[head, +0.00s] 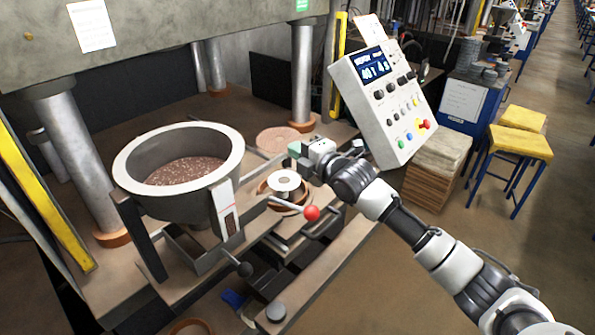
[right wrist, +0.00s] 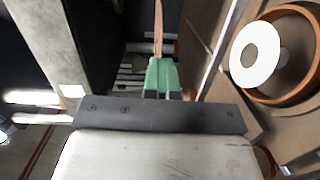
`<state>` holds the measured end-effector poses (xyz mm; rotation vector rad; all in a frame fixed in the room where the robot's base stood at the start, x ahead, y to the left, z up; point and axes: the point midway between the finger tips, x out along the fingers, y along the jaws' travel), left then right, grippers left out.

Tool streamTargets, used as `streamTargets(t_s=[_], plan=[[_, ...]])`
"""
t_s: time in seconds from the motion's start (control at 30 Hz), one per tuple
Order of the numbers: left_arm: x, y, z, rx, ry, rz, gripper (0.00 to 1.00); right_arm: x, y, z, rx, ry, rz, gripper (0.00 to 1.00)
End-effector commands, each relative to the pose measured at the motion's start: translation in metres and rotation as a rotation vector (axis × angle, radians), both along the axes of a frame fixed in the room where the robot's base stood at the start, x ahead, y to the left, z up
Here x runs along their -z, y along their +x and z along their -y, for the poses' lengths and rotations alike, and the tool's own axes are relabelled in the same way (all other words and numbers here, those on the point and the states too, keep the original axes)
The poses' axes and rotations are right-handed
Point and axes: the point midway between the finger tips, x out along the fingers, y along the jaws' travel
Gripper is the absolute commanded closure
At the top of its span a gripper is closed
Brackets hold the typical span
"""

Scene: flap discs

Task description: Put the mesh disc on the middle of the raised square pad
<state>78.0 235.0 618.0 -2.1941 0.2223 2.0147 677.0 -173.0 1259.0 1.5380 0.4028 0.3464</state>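My right gripper (head: 294,149) has green fingertips and is shut on the edge of a thin pinkish-brown mesh disc (head: 277,139). The disc lies roughly flat, to the left of the fingertips, near the press's rear right column. In the right wrist view the green fingers (right wrist: 160,78) are closed together, and the disc shows edge-on as a thin strip (right wrist: 158,28) beyond them. I cannot clearly make out the raised square pad in either view. My left gripper is not in view.
A large grey bowl (head: 127,158) of brown grains stands left. A white ring (head: 286,176) sits inside an orange-brown ring (right wrist: 309,68) just below the gripper. A red-knobbed lever (head: 312,213) is in front. A control box (head: 385,110) stands close to my right arm.

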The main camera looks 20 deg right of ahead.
Motion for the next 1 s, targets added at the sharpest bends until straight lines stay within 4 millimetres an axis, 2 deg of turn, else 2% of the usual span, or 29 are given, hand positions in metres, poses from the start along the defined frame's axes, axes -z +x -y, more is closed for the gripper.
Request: streamTargets(t_s=[0.03,0.2,0.47,0.8,1.0], plan=[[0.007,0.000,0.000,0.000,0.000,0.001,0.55,0.017,0.000,0.000,0.000,0.002,-0.005,1.00],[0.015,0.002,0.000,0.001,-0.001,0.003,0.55,0.042,0.000,0.000,0.000,0.000,-0.001,1.00],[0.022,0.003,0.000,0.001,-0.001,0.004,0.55,0.055,0.000,0.000,0.000,0.000,-0.001,1.00],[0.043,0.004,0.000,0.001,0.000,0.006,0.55,0.085,0.000,0.000,0.000,0.002,-0.001,1.00],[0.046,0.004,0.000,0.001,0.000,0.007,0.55,0.091,0.000,0.000,0.000,0.001,0.000,1.00]])
